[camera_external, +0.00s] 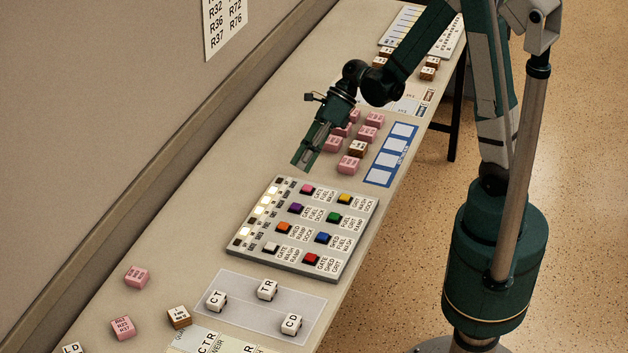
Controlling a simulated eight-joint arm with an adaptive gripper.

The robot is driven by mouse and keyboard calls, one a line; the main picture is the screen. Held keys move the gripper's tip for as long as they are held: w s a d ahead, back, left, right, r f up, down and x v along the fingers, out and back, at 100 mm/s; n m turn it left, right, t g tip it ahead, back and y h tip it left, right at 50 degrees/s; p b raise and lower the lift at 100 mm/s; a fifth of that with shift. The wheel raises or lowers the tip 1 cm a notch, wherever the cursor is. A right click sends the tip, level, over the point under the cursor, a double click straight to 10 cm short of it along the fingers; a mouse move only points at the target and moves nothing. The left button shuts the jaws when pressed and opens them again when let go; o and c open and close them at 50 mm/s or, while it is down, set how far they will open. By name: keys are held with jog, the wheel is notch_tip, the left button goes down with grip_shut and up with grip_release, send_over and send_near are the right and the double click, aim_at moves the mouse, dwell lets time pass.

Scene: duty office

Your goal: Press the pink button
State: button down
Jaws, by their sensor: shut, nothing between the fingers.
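The pink button (307,190) is at the far left of a grey button panel (264,258) lying on the long table. The panel also carries purple, yellow, green, orange, blue, white and red buttons, each beside a printed label. Small lamps run along its left edge, several of them lit. My gripper (302,165) is shut and empty, pointing down just beyond the panel's far edge. In the picture it is above the pink button and apart from it. Its exact height over the table is hard to tell.
White lettered cubes (267,289) sit on a translucent mat in front of the panel. A wall borders the table's left side.

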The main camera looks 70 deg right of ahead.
jog(key=shift+r+p, duration=0.3)
jog(key=shift+r, duration=0.45)
jog(key=s+r+n+t+h, duration=0.1)
jog(key=s+r+n+h, duration=0.3)
jog(key=n, duration=1.2)
jog(key=s+d+r+n+t+h, duration=0.1)
jog(key=s+r+n+h, duration=0.3)
jog(key=s+r+n, duration=0.8)
jog(key=s+n+t, duration=0.1)
jog(key=n, duration=0.2)
jog(key=shift+n, duration=0.4)
dwell(0.8)
